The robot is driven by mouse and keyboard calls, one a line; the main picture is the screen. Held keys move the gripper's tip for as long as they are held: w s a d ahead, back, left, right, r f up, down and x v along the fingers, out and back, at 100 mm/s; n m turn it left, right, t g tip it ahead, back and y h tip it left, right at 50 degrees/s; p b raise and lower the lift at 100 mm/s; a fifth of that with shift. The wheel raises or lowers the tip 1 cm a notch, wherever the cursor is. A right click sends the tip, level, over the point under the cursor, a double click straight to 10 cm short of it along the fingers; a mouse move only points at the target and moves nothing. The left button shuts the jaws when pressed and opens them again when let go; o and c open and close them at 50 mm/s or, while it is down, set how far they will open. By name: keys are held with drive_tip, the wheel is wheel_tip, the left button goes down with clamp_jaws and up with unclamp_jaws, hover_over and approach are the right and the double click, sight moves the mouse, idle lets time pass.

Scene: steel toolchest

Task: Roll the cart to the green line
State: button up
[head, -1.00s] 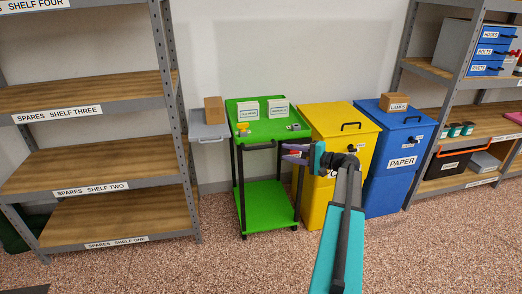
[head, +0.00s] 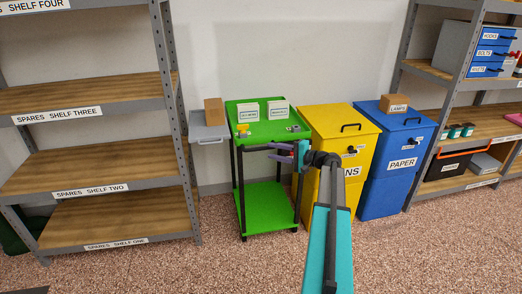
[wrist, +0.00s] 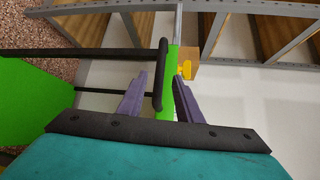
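The green cart (head: 265,205) stands against the back wall, with black posts and a black handle bar along the front of its top. My gripper (head: 281,152) is at the right part of that handle, in front of the cart top. In the wrist view my gripper (wrist: 158,88) has its two purple fingers apart, and the black handle (wrist: 160,75) lies between them, closer to the left finger. I cannot tell whether a finger touches it. No green line on the floor shows in these views.
The yellow bin (head: 333,125) and blue bin (head: 395,185) stand right of the cart. A grey shelf-like tray (head: 209,132) with a box is on its left, near the spares shelves (head: 95,165). The floor in front (head: 220,270) is clear.

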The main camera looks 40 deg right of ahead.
sight(264, 149)
drive_tip(key=shift+x, duration=3.55)
clamp_jaws()
